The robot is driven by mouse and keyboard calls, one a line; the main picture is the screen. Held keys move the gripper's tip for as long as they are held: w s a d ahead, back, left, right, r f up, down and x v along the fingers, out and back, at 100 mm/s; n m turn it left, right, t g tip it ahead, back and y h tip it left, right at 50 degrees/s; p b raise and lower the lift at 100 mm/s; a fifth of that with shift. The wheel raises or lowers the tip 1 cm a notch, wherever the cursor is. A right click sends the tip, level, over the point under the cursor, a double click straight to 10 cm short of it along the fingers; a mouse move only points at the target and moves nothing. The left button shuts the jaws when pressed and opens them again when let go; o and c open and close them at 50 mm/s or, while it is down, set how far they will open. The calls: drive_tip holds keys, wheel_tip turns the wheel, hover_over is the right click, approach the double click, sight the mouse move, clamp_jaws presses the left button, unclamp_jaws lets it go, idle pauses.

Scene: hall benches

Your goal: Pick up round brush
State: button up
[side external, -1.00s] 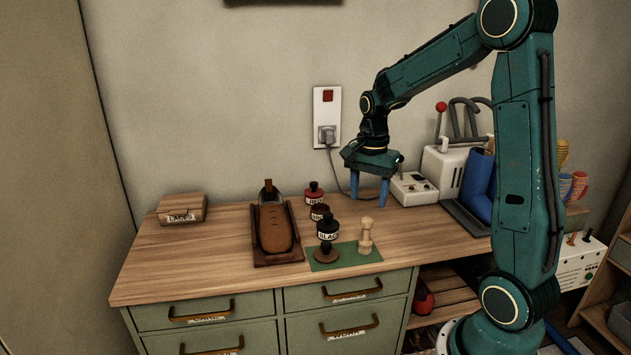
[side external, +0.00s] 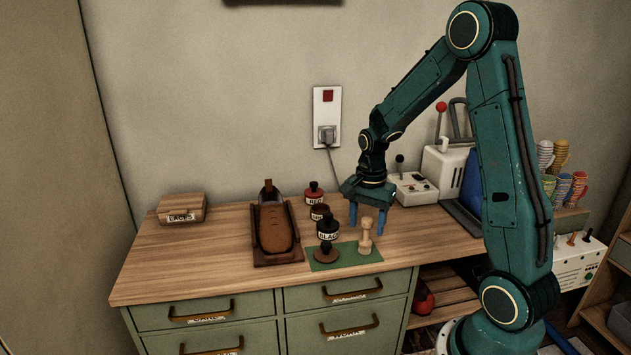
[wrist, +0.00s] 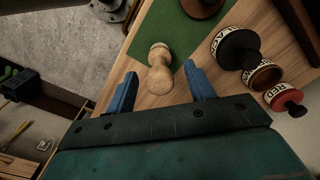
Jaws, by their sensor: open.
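I cannot see bristles on either. My gripper (side external: 367,223) is open and empty, pointing down just behind the pale piece, its blue fingers either side of it in the wrist view (wrist: 162,88).
Jars labelled black (side external: 328,228), brown (side external: 319,212) and red (side external: 314,194) stand left of my gripper. A shoe on a stand (side external: 274,230) and a wooden box (side external: 181,208) are further left. A white control box (side external: 413,188) is behind right. The bench's front left is clear.

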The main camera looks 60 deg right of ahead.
drive_tip(key=shift+f, duration=1.3)
drive_tip(key=c, duration=1.1)
drive_tip(key=shift+o, duration=0.2)
drive_tip(key=shift+r, duration=0.1)
wheel_tip(320, 180, up, 20)
